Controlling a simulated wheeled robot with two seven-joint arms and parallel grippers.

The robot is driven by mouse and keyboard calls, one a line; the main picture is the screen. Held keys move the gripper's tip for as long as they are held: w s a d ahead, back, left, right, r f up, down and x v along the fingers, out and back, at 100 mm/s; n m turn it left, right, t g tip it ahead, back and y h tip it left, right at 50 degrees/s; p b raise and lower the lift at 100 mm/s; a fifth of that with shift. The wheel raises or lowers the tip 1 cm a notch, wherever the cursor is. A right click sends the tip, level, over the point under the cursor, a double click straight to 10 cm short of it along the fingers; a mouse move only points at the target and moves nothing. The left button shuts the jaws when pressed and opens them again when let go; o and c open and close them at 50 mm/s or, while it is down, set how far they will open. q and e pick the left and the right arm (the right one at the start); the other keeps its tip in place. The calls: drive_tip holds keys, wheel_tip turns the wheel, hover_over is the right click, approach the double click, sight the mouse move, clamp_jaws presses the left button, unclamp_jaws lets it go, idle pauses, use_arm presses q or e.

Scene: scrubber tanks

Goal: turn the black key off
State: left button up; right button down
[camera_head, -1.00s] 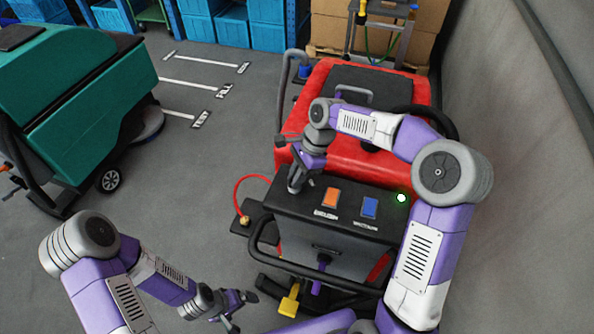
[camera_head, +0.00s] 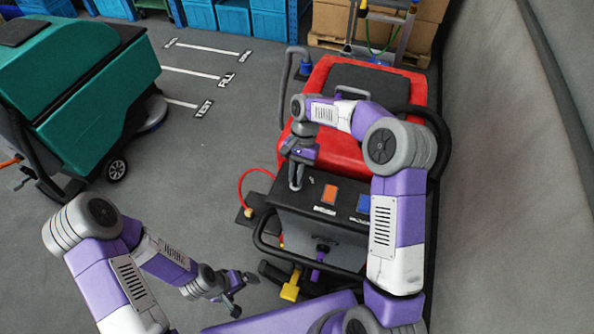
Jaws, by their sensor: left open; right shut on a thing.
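The red scrubber machine (camera_head: 337,152) stands in the middle, with a black control panel (camera_head: 284,193) on its near side. My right gripper (camera_head: 296,184) points down at the panel's left end. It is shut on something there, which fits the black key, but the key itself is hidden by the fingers. An orange button (camera_head: 329,194) and a blue button (camera_head: 364,204) sit to the right on the panel. My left gripper (camera_head: 240,290) is open and empty, low over the floor to the left of the machine's yellow pedal (camera_head: 291,286).
A black handlebar (camera_head: 300,262) runs along the panel's near side. A red hose (camera_head: 243,186) loops at its left. A green scrubber (camera_head: 80,90) stands at far left. Grey floor (camera_head: 190,165) between the machines is clear. A wall (camera_head: 510,180) rises at right.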

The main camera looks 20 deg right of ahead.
drive_tip(key=shift+s+f+n, duration=0.15)
drive_tip(key=shift+f+n, duration=0.15)
drive_tip(key=c, duration=1.1)
unclamp_jaws()
drive_tip(key=shift+c, duration=0.2)
drive_tip(key=shift+r, duration=0.1)
drive_tip(key=v, duration=0.7)
drive_tip(key=shift+w+r, duration=0.25)
drive_tip(key=shift+w, duration=0.05)
